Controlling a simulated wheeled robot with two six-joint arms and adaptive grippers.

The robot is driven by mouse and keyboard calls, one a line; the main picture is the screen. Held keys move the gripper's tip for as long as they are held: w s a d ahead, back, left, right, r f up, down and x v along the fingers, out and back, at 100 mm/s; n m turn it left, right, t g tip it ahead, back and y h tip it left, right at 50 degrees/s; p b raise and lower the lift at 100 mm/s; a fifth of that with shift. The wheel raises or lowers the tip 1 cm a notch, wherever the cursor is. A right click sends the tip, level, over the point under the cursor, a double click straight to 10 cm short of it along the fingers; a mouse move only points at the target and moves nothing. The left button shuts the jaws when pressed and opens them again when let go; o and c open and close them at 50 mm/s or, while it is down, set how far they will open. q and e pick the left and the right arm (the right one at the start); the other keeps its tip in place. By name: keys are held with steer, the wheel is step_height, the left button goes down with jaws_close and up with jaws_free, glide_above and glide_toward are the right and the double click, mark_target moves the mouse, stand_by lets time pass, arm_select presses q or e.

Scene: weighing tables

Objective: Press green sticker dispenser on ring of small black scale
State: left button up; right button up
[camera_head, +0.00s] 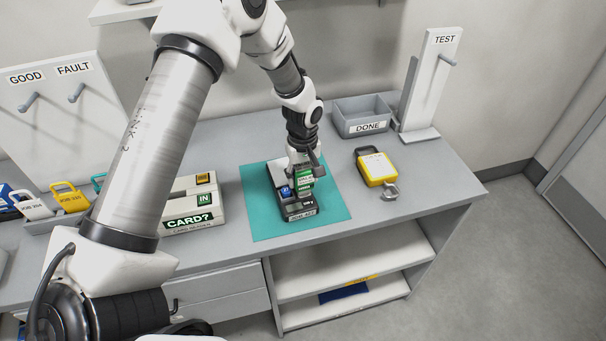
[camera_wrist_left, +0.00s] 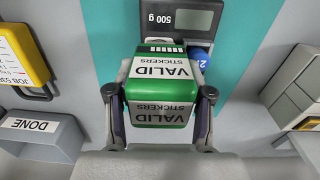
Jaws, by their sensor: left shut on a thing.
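The green sticker dispenser (camera_head: 305,182) has white VALID STICKERS labels. My left gripper (camera_head: 303,164) is shut on it from above, with one finger on each side in the left wrist view (camera_wrist_left: 160,118). That view shows the dispenser (camera_wrist_left: 160,93) close up. The small black scale (camera_head: 300,208) lies below it on a teal mat. Its display reads 500 g in the wrist view (camera_wrist_left: 180,18). The dispenser covers part of the scale. The scale's ring is not clearly visible, and I cannot tell whether the dispenser touches it. My right gripper is not in view.
A blue numbered piece (camera_wrist_left: 200,57) sits beside the dispenser. A yellow job-tagged item (camera_head: 376,168) lies right of the teal mat (camera_head: 331,199). The DONE bin (camera_head: 361,116) and TEST stand (camera_head: 428,85) are behind. A CARD? box (camera_head: 193,212) stands left.

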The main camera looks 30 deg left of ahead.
mark_target(303, 166)
arm_select(q)
steer(key=shift+w, duration=0.15)
stand_by(0.3)
steer(key=shift+p, duration=0.45)
steer(key=shift+f+b, duration=0.35)
steer(key=shift+f, duration=0.25)
stand_by(1.1)
stand_by(0.9)
step_height(303, 166, up, 7)
steer(key=p, duration=0.6)
steer(key=shift+f, duration=0.1)
stand_by(0.4)
